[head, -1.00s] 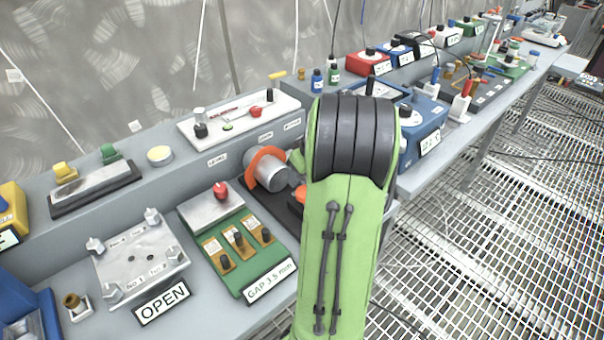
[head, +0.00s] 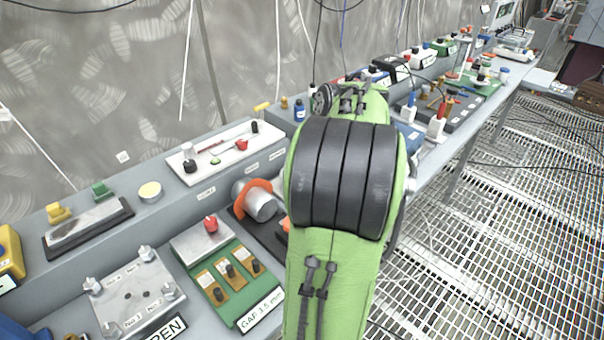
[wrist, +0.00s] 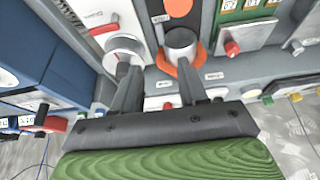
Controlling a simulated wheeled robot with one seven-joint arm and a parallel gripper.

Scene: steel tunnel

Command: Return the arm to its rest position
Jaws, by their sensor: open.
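My green arm with black bands (head: 340,180) rises over the bench in the head view and hides my gripper there. In the wrist view my gripper (wrist: 157,72) shows its two dark fingers spread apart, with nothing visible between them. A metal cylinder with an orange ring (wrist: 182,45) lies past the right finger; from this view I cannot tell whether they touch. The same cylinder (head: 262,205) shows in the head view just left of my arm. A white round part (wrist: 122,48) lies past the left finger.
The grey bench (head: 215,180) carries a green gap panel (head: 235,285), a steel plate with posts (head: 135,295) and a white panel (head: 225,150). Blue and white bottles stand behind my arm.

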